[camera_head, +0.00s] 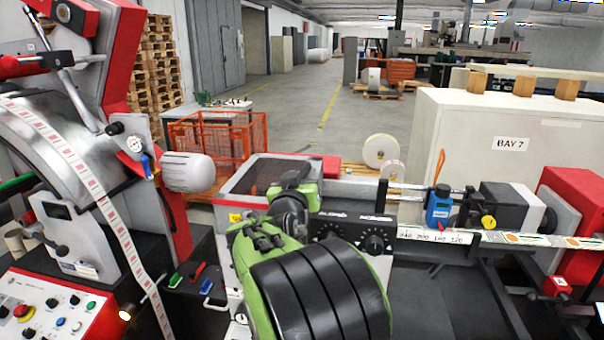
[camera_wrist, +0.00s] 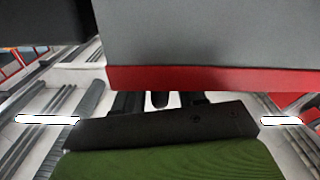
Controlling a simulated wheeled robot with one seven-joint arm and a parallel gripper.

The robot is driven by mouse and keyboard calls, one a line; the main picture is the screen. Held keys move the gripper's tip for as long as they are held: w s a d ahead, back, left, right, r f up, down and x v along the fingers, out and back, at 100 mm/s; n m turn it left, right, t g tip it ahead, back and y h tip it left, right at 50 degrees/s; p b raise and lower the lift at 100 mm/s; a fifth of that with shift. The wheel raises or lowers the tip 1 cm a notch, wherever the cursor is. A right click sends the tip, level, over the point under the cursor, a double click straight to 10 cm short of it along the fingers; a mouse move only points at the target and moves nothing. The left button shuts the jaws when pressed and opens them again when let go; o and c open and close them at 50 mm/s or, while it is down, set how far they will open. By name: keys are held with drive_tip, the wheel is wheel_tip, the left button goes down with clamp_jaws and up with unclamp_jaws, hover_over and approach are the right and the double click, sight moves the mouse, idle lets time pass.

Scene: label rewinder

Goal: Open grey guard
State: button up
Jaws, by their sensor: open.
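A grey-framed box with a dark mesh top (camera_head: 236,181), which looks like the grey guard, stands in the middle of the head view behind my arm. My green and black arm covers its front right part. In the wrist view a large grey panel with a red lower edge (camera_wrist: 210,40) fills the top; I cannot tell whether it is part of the guard. My gripper (camera_wrist: 160,106) shows at the bottom of the wrist view, open, with nothing seen held. Its tips are hidden behind my arm in the head view. I cannot tell whether it touches anything.
A control panel with black knobs (camera_head: 375,243) lies right of my arm. A label machine with a red frame (camera_head: 125,60) rises at the left. A blue device (camera_head: 438,206) sits on rails at the right.

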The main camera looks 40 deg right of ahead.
clamp_jaws()
idle(0.4)
